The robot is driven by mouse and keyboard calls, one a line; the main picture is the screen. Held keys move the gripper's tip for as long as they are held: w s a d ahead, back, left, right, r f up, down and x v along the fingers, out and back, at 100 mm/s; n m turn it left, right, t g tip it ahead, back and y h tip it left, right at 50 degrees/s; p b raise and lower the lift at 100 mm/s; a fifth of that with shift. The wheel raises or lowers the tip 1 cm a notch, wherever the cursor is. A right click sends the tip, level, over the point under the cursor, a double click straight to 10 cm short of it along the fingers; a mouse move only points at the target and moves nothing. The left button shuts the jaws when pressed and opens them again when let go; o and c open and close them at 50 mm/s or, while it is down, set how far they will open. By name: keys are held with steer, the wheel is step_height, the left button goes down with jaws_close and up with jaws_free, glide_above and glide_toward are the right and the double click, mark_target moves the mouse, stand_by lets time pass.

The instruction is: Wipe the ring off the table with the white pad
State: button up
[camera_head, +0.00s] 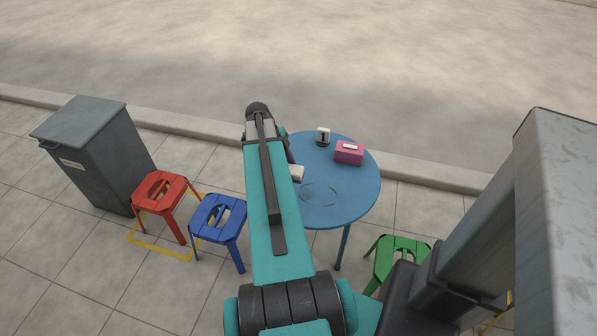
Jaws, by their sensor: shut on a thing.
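The faint dark ring (319,193) marks the front half of the round blue table (345,205). The white pad (297,173) shows at the table's left side, left of and behind the ring, partly hidden by my arm. My gripper (291,160) is mostly hidden behind my teal arm; only a dark bit shows beside the arm, just above the pad. It is shut on the white pad. I cannot tell whether the pad touches the tabletop.
A pink tissue box (349,153) and a small black-and-white stand (323,137) are at the table's back. Red (165,198), blue (219,220) and green (399,253) stools stand around. A grey bin (95,150) is far left. The table's right front is clear.

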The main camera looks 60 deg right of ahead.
mark_target(297, 169)
steer(key=shift+s+d+f+m+y, duration=0.15)
steer(key=shift+s+f+m, duration=0.1)
steer(key=shift+s, duration=0.3)
steer(key=shift+s+d+f+m+y, duration=0.1)
steer(key=shift+s+m, duration=0.2)
steer(key=shift+s, duration=0.25)
steer(key=shift+s+d+f+m+y, duration=0.15)
steer(key=shift+s+f+m, duration=0.1)
steer(key=shift+s, duration=0.3)
